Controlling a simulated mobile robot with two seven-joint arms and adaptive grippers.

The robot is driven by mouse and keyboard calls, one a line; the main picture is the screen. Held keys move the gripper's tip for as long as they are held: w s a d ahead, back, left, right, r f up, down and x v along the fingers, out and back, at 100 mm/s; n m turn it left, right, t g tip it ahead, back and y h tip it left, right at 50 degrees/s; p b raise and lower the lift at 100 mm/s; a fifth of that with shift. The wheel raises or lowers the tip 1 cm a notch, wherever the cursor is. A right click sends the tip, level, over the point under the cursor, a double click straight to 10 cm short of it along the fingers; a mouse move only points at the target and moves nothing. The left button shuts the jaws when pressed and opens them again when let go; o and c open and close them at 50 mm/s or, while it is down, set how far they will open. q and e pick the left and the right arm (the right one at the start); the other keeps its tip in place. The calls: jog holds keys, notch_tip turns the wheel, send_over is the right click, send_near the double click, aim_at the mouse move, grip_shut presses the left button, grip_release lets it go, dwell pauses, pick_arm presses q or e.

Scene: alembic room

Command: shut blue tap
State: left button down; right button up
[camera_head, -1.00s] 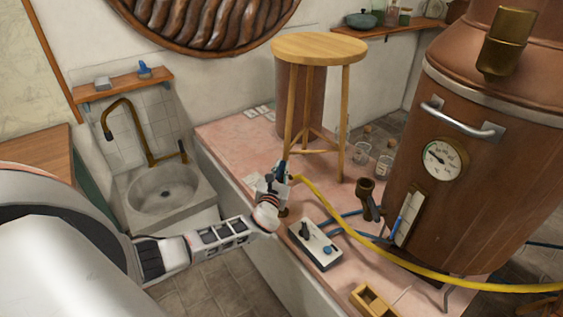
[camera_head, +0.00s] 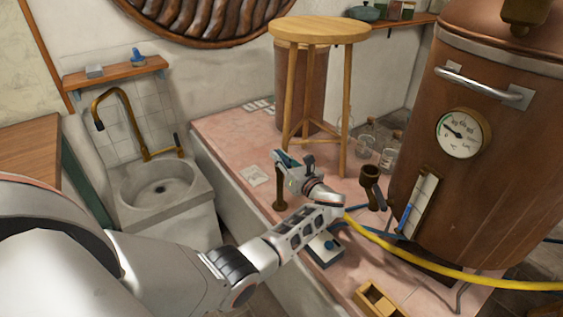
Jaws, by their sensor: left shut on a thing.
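The blue tap (camera_head: 280,190) is a brown upright post on the pink tiled counter, with a blue part at its top. My left gripper (camera_head: 288,160) is at the top of the post, reaching in from its right side. It is shut on the tap's blue handle, which the fingers mostly hide. How far the handle is turned cannot be seen. My right gripper is not in view.
A wooden stool (camera_head: 318,30) stands on the counter behind the tap. A copper boiler (camera_head: 410,150) with a gauge is at right. A yellow hose (camera_head: 400,258) runs to the right. A switch box (camera_head: 325,248) is partly behind my arm. A sink (camera_head: 160,190) is at left.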

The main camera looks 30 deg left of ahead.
pick_arm(q)
jog(key=shift+f+n+g+b, duration=0.15)
jog(key=shift+n+g+b, duration=0.2)
jog(key=shift+n+g, duration=0.05)
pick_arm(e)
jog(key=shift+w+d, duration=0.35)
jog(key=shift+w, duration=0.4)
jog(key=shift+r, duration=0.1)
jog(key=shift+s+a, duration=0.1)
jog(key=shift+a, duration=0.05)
pick_arm(q)
jog(key=c, duration=2)
grip_release()
jog(key=shift+r, duration=0.2)
jog(key=shift+a, duration=0.1)
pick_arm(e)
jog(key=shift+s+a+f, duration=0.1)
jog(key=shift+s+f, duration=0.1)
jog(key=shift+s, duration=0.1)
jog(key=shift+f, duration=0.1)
